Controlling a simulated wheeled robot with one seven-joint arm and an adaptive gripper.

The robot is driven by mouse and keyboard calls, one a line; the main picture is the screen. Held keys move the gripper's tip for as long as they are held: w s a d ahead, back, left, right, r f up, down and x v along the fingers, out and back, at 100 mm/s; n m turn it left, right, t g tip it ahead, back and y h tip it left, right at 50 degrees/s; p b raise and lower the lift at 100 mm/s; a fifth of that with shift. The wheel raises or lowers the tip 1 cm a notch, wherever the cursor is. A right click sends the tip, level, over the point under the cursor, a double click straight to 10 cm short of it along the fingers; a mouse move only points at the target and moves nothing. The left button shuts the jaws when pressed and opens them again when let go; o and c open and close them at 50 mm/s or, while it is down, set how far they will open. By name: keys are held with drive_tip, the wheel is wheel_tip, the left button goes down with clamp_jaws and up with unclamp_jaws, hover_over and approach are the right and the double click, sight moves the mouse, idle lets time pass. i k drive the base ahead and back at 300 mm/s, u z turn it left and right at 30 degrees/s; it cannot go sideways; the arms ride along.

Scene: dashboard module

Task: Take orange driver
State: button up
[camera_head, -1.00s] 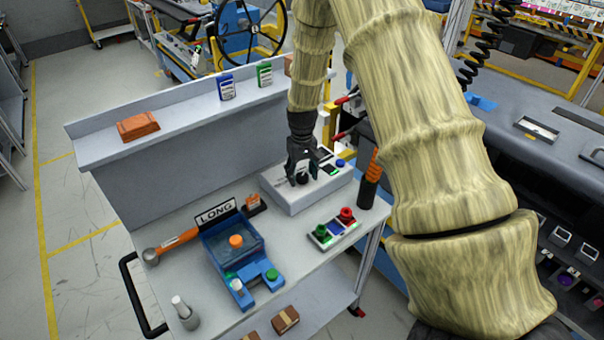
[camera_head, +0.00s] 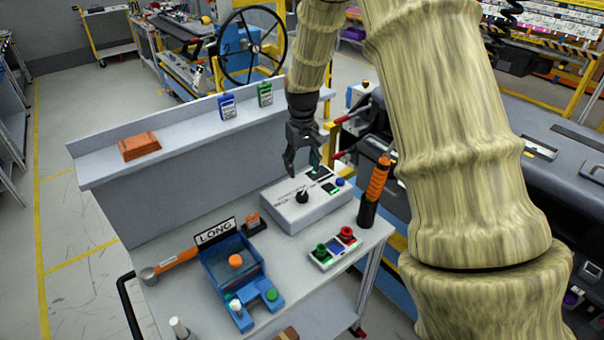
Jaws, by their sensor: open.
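The orange driver (camera_head: 377,180) stands upright, its ribbed orange handle at the top and a black lower part (camera_head: 367,212) beneath. It is at the right end of the grey workbench (camera_head: 335,275). My gripper (camera_head: 304,170) is open and empty, pointing down above the white control box (camera_head: 325,211) with the black knob. It is to the left of the orange driver and clear of it. Another orange-handled tool (camera_head: 178,258) with a round metal end lies at the left of the bench.
A blue fixture (camera_head: 222,261) with buttons stands by a LONG sign (camera_head: 215,231). A small button panel (camera_head: 333,252) lies in front of the control box. The raised shelf (camera_head: 180,146) behind carries an orange-brown block (camera_head: 139,146) and blue and green packs.

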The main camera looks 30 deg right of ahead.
sight(379, 177)
drive_tip(key=k, duration=1)
